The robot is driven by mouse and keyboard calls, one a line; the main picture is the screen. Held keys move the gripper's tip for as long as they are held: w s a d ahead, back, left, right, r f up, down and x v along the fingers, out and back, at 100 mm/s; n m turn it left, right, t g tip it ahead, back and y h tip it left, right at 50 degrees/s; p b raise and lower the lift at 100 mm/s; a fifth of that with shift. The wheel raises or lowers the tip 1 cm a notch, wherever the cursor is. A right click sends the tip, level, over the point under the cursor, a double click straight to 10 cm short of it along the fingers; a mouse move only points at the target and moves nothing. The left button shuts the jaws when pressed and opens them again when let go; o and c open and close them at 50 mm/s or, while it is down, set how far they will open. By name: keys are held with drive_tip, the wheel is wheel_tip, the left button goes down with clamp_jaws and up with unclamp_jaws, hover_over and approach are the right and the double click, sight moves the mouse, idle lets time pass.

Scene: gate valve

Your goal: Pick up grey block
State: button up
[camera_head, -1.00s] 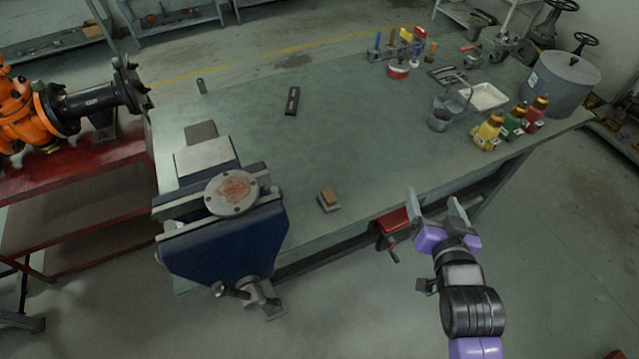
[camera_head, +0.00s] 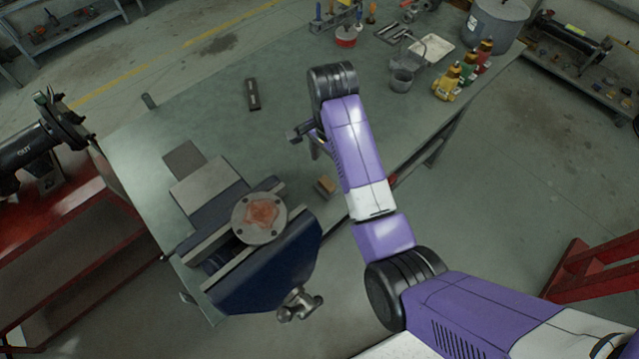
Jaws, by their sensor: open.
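A small block (camera_head: 326,185) with a brown top and grey lower part rests near the front edge of the workbench, right of the vise. It lies just left of my arm, which may cover part of its right side. My gripper (camera_head: 315,149) is mostly hidden behind my own wrist and forearm; only a sliver shows, above the block in the picture. It is open, and I see nothing held. The height of the gripper over the bench cannot be told.
A blue vise (camera_head: 265,262) holding a round flange (camera_head: 259,218) stands left of the block. A dark bar (camera_head: 253,94) lies farther back on the workbench (camera_head: 215,125). Coloured bottles (camera_head: 447,84), a grey cup (camera_head: 402,80) and a large pot (camera_head: 497,22) stand at the right.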

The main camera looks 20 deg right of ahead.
sight(328, 182)
drive_tip(key=shift+s+a+f+p, duration=0.15)
drive_tip(key=shift+f+p, duration=0.25)
drive_tip(key=shift+f, duration=1.55)
drive_tip(key=shift+s+f+p, duration=0.15)
drive_tip(key=shift+f+p, duration=0.25)
drive_tip(key=shift+f, duration=1.5)
drive_tip(key=c, duration=1.5)
